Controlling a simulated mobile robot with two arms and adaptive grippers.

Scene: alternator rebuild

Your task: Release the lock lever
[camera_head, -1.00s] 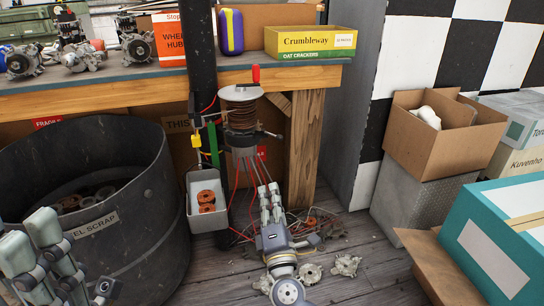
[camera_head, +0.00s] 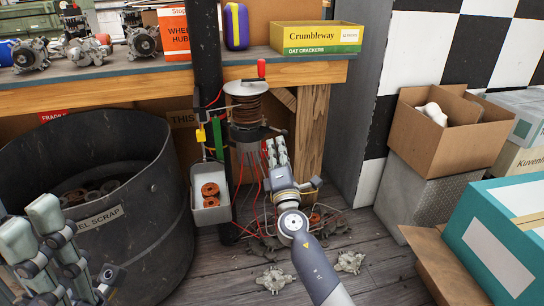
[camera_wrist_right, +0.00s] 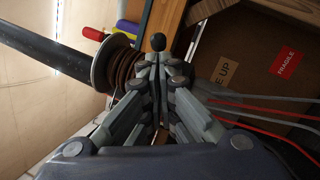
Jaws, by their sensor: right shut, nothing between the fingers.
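The winding stand has a spool of brown wire (camera_head: 247,106) with a red-handled crank (camera_head: 261,69) on top. A short dark lever (camera_head: 282,131) sticks out to the right below the spool; I take it for the lock lever. My right gripper (camera_head: 275,146) is shut and empty, pointing up just below it. In the right wrist view a black ball knob (camera_wrist_right: 158,42) shows right at the tips of my shut right gripper (camera_wrist_right: 157,68); I cannot tell whether they touch. My left gripper (camera_head: 30,220) is at the lower left, away from the stand; its opening is unclear.
A steel scrap drum (camera_head: 150,220) stands left. A grey bin (camera_head: 211,217) with copper coils hangs beside the black post (camera_head: 205,60). Red wires (camera_head: 240,190) hang below the spool. The bench (camera_head: 110,98) is behind; boxes (camera_head: 500,235) stand right.

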